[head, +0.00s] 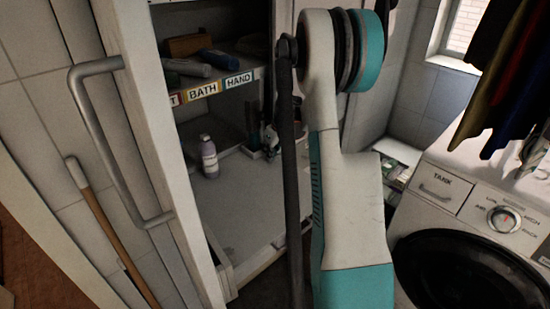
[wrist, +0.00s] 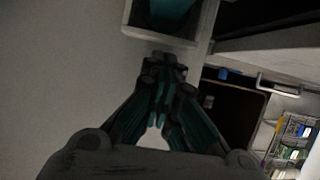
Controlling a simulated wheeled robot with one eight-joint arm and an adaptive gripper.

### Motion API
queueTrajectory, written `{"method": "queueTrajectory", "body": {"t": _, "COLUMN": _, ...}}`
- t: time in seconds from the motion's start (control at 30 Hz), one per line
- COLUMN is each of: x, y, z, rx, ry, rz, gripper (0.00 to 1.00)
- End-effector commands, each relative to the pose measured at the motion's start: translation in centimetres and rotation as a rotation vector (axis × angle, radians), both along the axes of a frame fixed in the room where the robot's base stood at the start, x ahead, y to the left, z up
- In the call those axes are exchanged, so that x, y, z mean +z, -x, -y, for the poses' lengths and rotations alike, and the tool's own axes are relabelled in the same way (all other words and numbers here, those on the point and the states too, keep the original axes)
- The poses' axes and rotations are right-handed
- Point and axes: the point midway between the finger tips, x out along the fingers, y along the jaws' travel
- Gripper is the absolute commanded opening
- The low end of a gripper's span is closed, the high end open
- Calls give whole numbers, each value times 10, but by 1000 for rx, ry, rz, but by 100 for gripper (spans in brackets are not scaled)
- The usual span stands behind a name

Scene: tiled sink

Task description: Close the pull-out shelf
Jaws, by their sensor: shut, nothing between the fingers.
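The pull-out shelf appears to be the low pale board (head: 245,205) in the open white cabinet in the head view. A white bottle with a purple label (head: 209,157) stands on it. Its front edge shows near the cabinet's lower opening; my arm covers its right part. My gripper (wrist: 165,70) is shut and empty in the wrist view. Its fingertips are close to a pale rim (wrist: 160,37) at the top; I cannot tell whether they touch it. In the head view the gripper is mostly hidden behind my arm, with dark parts showing inside the cabinet.
A white door with a metal handle (head: 105,140) stands at the left, beside a wooden pole (head: 110,230). A fixed shelf labelled BATH and HAND (head: 222,84) holds several items above. A washing machine (head: 470,210) stands at the right, under hanging clothes (head: 510,75).

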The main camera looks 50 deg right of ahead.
Motion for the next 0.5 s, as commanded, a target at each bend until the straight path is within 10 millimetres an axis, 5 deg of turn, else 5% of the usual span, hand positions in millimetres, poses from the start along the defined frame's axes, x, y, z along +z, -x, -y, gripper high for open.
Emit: {"method": "queueTrajectory", "body": {"t": 0.5, "x": 1, "y": -10, "z": 1, "rx": 1, "ry": 0, "rz": 0, "gripper": 0}}
